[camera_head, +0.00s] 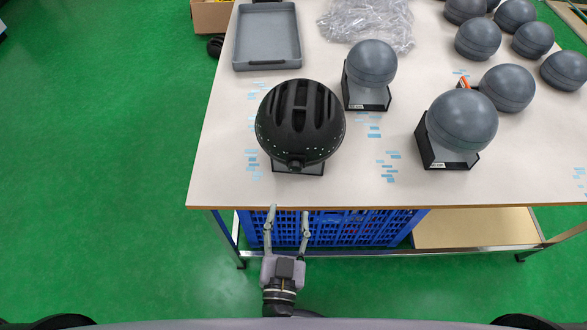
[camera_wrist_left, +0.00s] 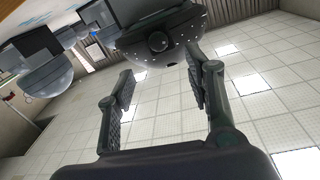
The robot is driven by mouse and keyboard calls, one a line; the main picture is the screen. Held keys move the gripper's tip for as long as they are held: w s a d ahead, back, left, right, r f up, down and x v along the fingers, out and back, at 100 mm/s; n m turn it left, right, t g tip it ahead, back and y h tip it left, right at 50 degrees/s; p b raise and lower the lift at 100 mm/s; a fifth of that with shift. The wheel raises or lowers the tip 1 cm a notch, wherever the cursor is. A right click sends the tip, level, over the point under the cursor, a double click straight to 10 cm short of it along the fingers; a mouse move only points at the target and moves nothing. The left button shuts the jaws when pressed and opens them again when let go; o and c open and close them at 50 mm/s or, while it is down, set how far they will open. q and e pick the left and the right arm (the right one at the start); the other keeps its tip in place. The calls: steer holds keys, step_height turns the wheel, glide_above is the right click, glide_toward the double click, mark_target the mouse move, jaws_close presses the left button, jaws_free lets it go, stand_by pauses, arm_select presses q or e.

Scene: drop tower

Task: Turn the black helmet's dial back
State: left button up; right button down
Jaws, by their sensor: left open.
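The black helmet (camera_head: 300,118) sits on a dark stand on the table, near its front left edge. Its dial (camera_head: 295,164) is a small round knob at the helmet's near lower rim. In the left wrist view the helmet (camera_wrist_left: 160,30) is at the top centre, with the dial (camera_wrist_left: 158,42) as a dark round knob beyond the fingers. My left gripper (camera_head: 288,210) is open and empty, just in front of the table edge, with its fingers pointing at the dial and apart from it. In the left wrist view the open fingers (camera_wrist_left: 160,85) stand either side of the dial. My right gripper is not in view.
A grey headform (camera_head: 370,64) on a black stand is right of the helmet, and another headform (camera_head: 461,121) stands further right. A grey tray (camera_head: 267,38) and clear plastic bags (camera_head: 368,24) lie behind. A blue crate (camera_head: 340,228) is under the table (camera_head: 225,150). The left floor is clear.

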mark_target(295, 171)
arm_select(q)
steer(key=w, duration=0.4)
steer(key=w+d+p, duration=0.1)
steer(key=w, duration=0.7)
steer(key=shift+d+p, duration=0.25)
steer(key=shift+p, duration=0.05)
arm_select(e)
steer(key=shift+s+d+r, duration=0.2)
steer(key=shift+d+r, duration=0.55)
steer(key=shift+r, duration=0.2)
arm_select(q)
jaws_close()
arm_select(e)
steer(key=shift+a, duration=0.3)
